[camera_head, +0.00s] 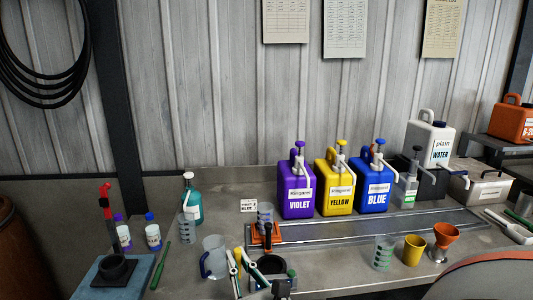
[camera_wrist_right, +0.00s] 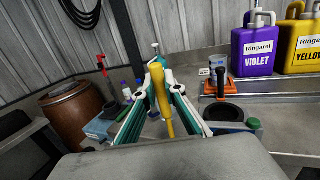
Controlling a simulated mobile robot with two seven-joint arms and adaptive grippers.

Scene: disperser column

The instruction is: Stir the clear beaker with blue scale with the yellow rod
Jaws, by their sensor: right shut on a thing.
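My right gripper (camera_head: 236,258) is shut on the yellow rod (camera_wrist_right: 160,92), which stands roughly upright between the fingers in the right wrist view. In the head view only a short piece of the rod (camera_head: 238,254) shows, above the front of the bench, right of a clear jug. A clear beaker with bluish marks (camera_head: 265,213) stands at the orange stand, behind the gripper. Other clear beakers stand at left (camera_head: 188,228) and at right (camera_head: 383,252), the right one with dark greenish marks. The rod appears apart from these beakers. My left gripper is not in view.
The clear jug with a blue handle (camera_head: 214,258) and a black bowl (camera_head: 270,267) stand close to the gripper. Violet (camera_head: 296,190), yellow (camera_head: 334,188) and blue (camera_head: 372,190) dispensers line the back. A yellow cup (camera_head: 413,249) and orange funnel (camera_head: 444,240) stand at right.

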